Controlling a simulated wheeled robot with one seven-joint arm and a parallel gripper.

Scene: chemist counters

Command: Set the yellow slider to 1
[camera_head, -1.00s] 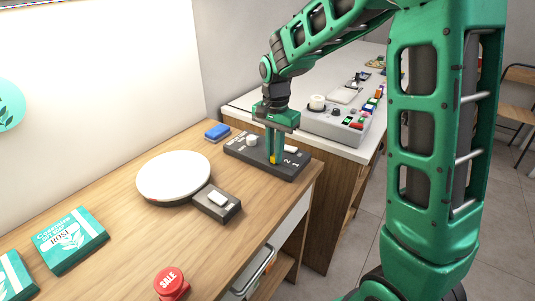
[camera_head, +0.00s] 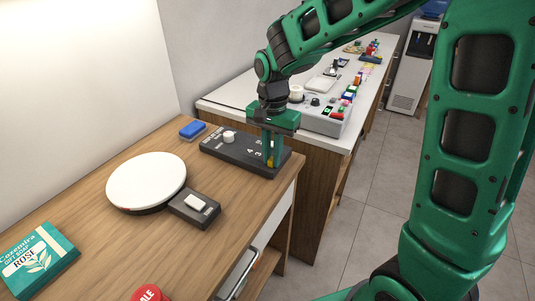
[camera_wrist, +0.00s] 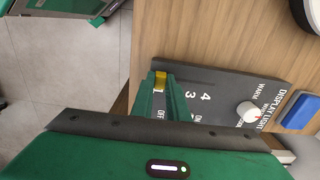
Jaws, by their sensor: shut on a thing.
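A dark control panel (camera_head: 225,150) lies at the right end of the wooden counter, with a numbered slider scale. The yellow slider (camera_wrist: 161,77) is near the panel's right-hand end, past the 3 and 4 marks, which are visible in both views. In the head view only a bit of yellow (camera_head: 270,164) shows between the fingers. My gripper (camera_head: 271,160) points down and is shut on the yellow slider; in the wrist view its fingertips (camera_wrist: 160,84) meet it. The fingers hide part of the scale, so the slider's exact mark is unclear.
A white round knob (camera_head: 228,137) stands on the same panel. A round white plate (camera_head: 146,181), a small switch box (camera_head: 194,207) and a blue sponge-like block (camera_head: 192,129) are nearby. A white counter with a grey console (camera_head: 325,118) is behind.

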